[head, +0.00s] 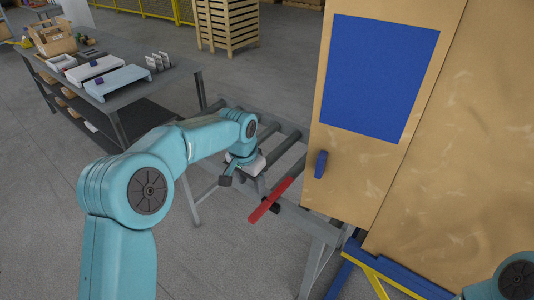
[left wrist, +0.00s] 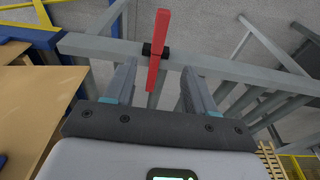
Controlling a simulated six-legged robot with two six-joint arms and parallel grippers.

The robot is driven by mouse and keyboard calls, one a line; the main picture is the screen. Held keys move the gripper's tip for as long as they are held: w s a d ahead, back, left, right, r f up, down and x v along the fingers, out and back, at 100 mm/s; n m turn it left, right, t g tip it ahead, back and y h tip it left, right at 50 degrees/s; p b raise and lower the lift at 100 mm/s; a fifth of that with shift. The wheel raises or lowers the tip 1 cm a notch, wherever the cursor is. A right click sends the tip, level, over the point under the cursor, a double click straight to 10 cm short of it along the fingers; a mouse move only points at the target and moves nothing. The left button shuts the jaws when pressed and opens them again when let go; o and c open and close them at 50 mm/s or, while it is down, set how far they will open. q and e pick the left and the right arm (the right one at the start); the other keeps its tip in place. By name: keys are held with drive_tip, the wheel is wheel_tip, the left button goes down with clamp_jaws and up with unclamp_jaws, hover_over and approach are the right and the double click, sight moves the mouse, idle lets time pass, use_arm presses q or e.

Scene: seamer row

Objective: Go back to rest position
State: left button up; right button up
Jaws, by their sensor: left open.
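My left arm reaches in from the left in the head view. Its gripper (head: 240,194) hangs over the near rail of the roller conveyor and is open. A red lever (head: 270,201) on a black mount sits on that rail, just right of the gripper. In the left wrist view, the open left gripper (left wrist: 156,80) has nothing in its jaws. The red lever (left wrist: 158,42) lies in line with the gap between the fingers, and no finger visibly touches it. My right gripper is out of view; only a piece of the right arm shows at the lower right corner.
A tan cabinet (head: 343,184) with a blue panel and blue handle stands close on the right. The roller conveyor (head: 282,153) runs beside it. A grey workbench (head: 140,103) with trays is at the back left, a wooden crate (head: 227,24) behind. The floor at left is clear.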

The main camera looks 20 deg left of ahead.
use_arm(q)
drive_tip(key=s+d+f+n+h, duration=0.1)
drive_tip(key=s+d+f, duration=0.1)
drive_tip(key=s+f, duration=0.35)
drive_tip(key=s+d+f+g+h, duration=0.1)
drive_tip(key=s+d+f, duration=0.2)
drive_tip(key=f, duration=0.5)
drive_tip(key=s+d+f+n+h, duration=0.1)
drive_tip(key=s+d+f, duration=0.1)
drive_tip(key=s+f, duration=0.3)
drive_tip(key=s+d+f+n, duration=0.1)
drive_tip(key=s+f+n, duration=0.1)
drive_tip(key=s, duration=0.6)
drive_tip(key=s+d+f+n, duration=0.1)
drive_tip(key=s+f+n, duration=0.1)
drive_tip(key=s+f, duration=0.3)
drive_tip(key=s, duration=0.3)
drive_tip(key=shift+s, duration=0.4)
drive_tip(key=shift+c, duration=1.2)
